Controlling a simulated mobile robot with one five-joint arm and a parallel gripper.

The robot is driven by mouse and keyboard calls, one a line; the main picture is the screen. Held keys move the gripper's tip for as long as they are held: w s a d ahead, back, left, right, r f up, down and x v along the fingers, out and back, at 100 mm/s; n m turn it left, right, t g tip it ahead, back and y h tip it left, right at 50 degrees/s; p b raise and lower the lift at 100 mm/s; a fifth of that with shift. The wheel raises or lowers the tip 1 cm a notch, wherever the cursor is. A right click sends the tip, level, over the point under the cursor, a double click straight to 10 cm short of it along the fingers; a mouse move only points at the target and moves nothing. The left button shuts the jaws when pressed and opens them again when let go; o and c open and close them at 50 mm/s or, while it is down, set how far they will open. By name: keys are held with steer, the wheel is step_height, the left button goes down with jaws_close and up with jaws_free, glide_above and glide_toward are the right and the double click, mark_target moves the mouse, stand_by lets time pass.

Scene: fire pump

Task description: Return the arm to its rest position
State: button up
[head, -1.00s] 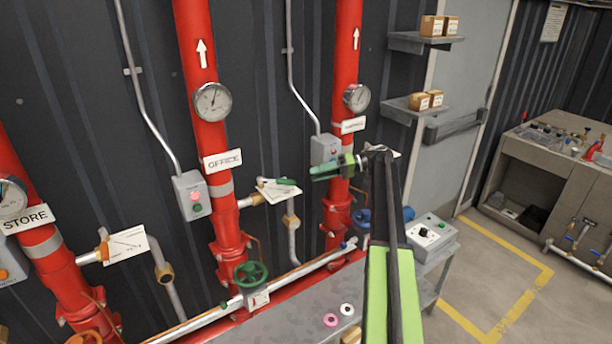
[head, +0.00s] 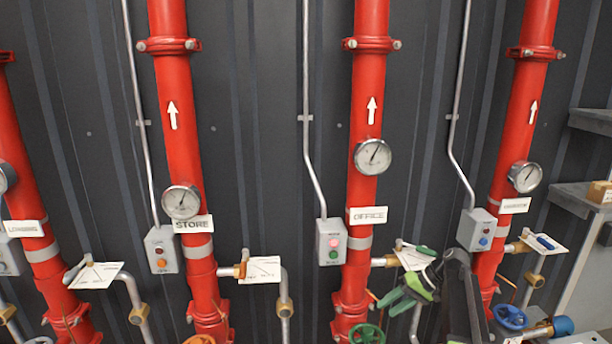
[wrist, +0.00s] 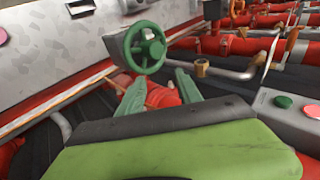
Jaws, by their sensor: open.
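My gripper (head: 405,290) shows low at the right of centre in the head view, its green fingers pointing left and apart, with nothing between them. It is in front of the wall, just right of the OFFICE pipe (head: 350,275). My dark arm link (head: 466,300) rises from the bottom edge behind it. In the wrist view both green fingertips (wrist: 158,90) are spread. A green handwheel (wrist: 145,47) shows beyond them, apart from the fingers as far as I can tell. The same green wheel (head: 366,335) is cut by the bottom edge in the head view.
Red pipes with gauges line the wall, including the STORE pipe (head: 188,200). A grey button box (head: 331,241) hangs left of the OFFICE pipe. A blue handwheel (head: 511,317) is at lower right. Shelves (head: 575,198) stand at the far right.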

steer(key=s+a+f+h, duration=0.4)
steer(key=s+a, duration=0.1)
steer(key=s, duration=0.3)
steer(key=s+a+f+h+b, duration=0.1)
steer(key=s+a+f+h, duration=0.3)
steer(key=s, duration=0.4)
steer(key=shift+s+a+g+h, duration=0.2)
steer(key=shift+a+g+h, duration=0.15)
steer(key=shift+a, duration=0.25)
